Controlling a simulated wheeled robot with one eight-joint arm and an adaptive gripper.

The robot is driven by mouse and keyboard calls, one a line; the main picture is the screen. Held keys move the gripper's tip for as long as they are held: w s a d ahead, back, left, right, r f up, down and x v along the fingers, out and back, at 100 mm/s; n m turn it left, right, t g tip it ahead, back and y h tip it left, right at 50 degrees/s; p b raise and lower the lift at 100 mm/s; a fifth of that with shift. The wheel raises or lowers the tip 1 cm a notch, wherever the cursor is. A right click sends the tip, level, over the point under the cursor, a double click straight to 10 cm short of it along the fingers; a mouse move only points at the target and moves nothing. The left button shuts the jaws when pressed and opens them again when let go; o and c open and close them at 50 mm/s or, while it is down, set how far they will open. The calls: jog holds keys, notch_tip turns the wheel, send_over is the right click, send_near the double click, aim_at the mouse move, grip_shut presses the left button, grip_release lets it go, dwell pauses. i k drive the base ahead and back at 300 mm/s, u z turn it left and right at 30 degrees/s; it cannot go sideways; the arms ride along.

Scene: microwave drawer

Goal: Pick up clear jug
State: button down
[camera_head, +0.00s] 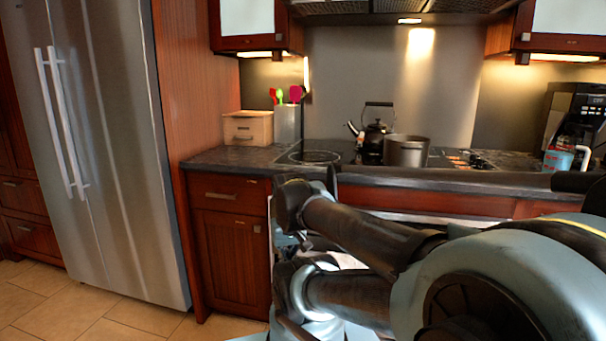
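I cannot pick out a clear jug with certainty. A see-through, dark-looking vessel (575,132) shows at the coffee maker on the far right of the counter, and I cannot tell whether it is the jug. A light blue item (557,160) with a pale handle beside it stands low in front of it. My arm reaches from the lower right toward the middle of the view. Its end is near the front of the counter, well left of the coffee maker. The gripper's fingers are not clearly visible among the dark arm links, so its opening cannot be judged.
A black kettle (374,136) and a grey pot (406,151) stand on the stove. A wooden box (248,128) and a utensil holder (287,124) stand at the counter's left. The coffee maker (575,102) is at far right. A steel fridge (115,150) stands left; floor before it is clear.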

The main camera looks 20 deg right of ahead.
aim_at(559, 153)
jog(key=z, duration=2.35)
